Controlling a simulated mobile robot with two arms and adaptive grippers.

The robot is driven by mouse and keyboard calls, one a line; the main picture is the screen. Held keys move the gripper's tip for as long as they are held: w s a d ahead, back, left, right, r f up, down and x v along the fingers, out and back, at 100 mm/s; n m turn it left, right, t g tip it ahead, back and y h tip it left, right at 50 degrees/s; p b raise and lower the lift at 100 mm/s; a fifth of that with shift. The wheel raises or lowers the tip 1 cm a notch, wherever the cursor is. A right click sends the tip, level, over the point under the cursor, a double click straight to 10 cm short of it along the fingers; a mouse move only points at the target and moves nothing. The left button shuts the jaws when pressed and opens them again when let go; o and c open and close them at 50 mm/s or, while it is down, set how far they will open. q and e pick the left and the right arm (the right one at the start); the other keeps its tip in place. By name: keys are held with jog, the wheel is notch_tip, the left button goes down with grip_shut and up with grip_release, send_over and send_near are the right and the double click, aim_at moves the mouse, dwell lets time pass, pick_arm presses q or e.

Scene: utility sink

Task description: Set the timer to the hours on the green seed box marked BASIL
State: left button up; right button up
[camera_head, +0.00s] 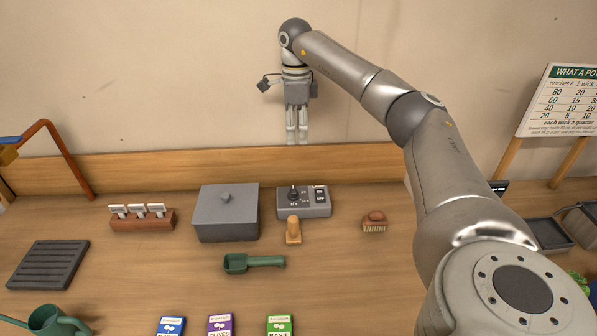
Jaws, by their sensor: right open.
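The green seed box (280,326) marked BASIL lies at the bottom edge of the head view, partly cut off. Its hours cannot be read here. The timer seems to be the grey box (318,209) with a round black dial (294,194) and a dark labelled panel on its right; its markings are too small to read. My right gripper (297,136) hangs pointing down in front of the back wall, above the timer in the picture and apart from it. It is open, with nothing between its fingers. My left gripper is out of view.
A wooden stamp-like piece (293,231) stands before the timer. A grey lidded box (226,218) is left, a brush (374,222) right, a green scoop (254,262) in front. Purple CHIVES (220,325) and blue (171,326) boxes lie beside BASIL. A chart (562,101) stands right.

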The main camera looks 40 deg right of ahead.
jog(key=b, duration=0.9)
send_over(293, 193)
jog(key=d, duration=0.2)
notch_tip(293, 193, down, 9)
jog(key=f, duration=0.3)
jog(key=f+p, duration=0.1)
jog(key=f, duration=0.6)
jog(key=shift+w+a+f+p, duration=0.15)
jog(key=shift+w+f+p, duration=0.05)
jog(key=shift+w+p, duration=0.2)
jog(key=c, duration=1)
jog(key=shift+c, duration=0.2)
